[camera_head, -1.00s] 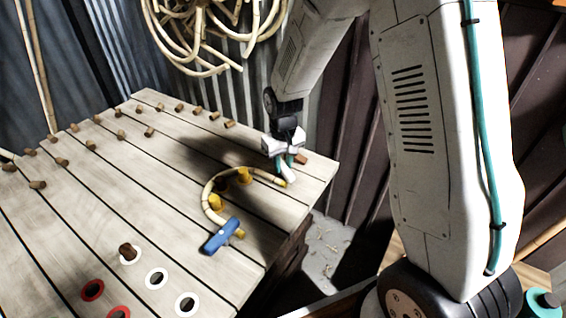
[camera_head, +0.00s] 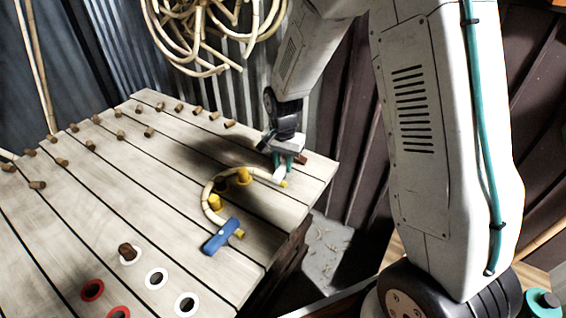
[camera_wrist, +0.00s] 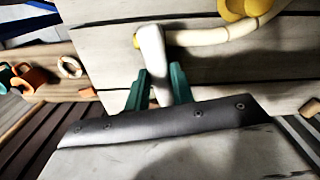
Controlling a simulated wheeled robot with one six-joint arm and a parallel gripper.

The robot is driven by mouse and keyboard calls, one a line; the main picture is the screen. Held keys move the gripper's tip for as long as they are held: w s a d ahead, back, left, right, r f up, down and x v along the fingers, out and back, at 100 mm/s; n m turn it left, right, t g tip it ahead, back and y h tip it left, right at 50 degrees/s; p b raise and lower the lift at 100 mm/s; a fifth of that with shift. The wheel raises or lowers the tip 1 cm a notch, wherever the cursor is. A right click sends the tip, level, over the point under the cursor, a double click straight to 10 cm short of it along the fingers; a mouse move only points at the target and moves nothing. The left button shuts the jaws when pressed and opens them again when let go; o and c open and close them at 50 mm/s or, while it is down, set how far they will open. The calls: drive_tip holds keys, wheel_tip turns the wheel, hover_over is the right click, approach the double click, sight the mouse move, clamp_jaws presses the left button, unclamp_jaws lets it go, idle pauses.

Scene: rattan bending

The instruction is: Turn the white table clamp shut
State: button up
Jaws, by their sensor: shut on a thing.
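The white table clamp (camera_wrist: 151,50) shows in the wrist view as a pale bar running from between my fingers to the end of the bent rattan. In the head view the clamp (camera_head: 279,174) is a small white piece mostly hidden by my fingers. My gripper (camera_wrist: 159,92) is shut on the clamp's near part, one green finger on each side; it also shows in the head view (camera_head: 284,160). The rattan piece (camera_head: 208,187) curves around yellow pegs (camera_head: 244,176), with one end at the white clamp and the other at the blue clamp (camera_head: 221,236).
Several brown pegs (camera_head: 149,132) stand in the slatted table (camera_head: 170,190). White and red rings (camera_head: 157,278) lie at the front. Rattan coils (camera_head: 215,30) hang at the back wall. The table's right edge lies close to my gripper.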

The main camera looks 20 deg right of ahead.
sight(283, 166)
drive_tip(key=shift+m, duration=0.8)
drive_tip(key=o, duration=1)
drive_tip(key=shift+a, duration=0.1)
drive_tip(key=shift+r, duration=0.2)
wheel_tip(283, 166, up, 8)
drive_tip(key=shift+f, duration=0.25)
